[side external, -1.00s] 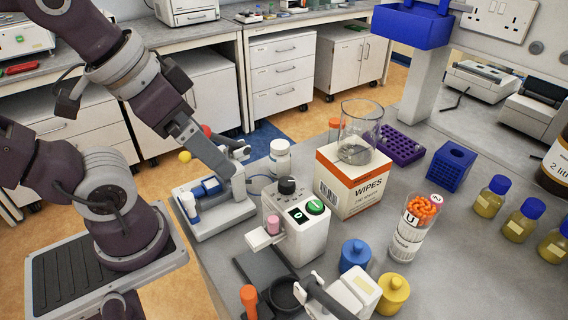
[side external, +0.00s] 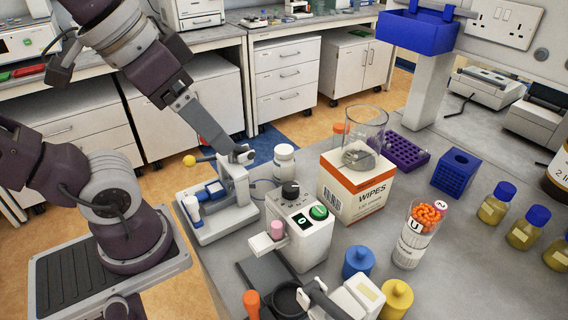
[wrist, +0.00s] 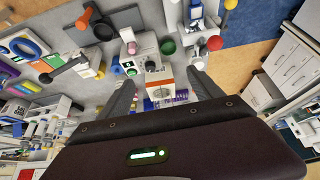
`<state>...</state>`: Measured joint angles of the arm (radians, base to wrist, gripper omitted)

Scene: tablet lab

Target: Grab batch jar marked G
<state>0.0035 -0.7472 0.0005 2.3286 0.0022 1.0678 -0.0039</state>
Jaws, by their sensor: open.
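My gripper (wrist: 162,90) is open and empty in the wrist view, its two grey fingers spread apart. In the side external view my gripper (side external: 226,150) is above the grey and white bench device with a lever (side external: 235,190). No letter G is readable on any jar. A clear jar of orange tablets (side external: 428,215) stands upright on the bench at the right, with a U on its side and another label on top. A white lidded jar (side external: 284,162) stands behind the tablet tester; its marking cannot be read.
The white tester with a green button (side external: 305,235) and the wipes box (side external: 355,190) bearing a glass beaker (side external: 364,130) stand mid-bench. Blue (side external: 358,262) and yellow (side external: 396,298) weights are in front. Blue-capped bottles (side external: 497,203), a purple rack (side external: 405,148) and a blue rack (side external: 455,172) are right.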

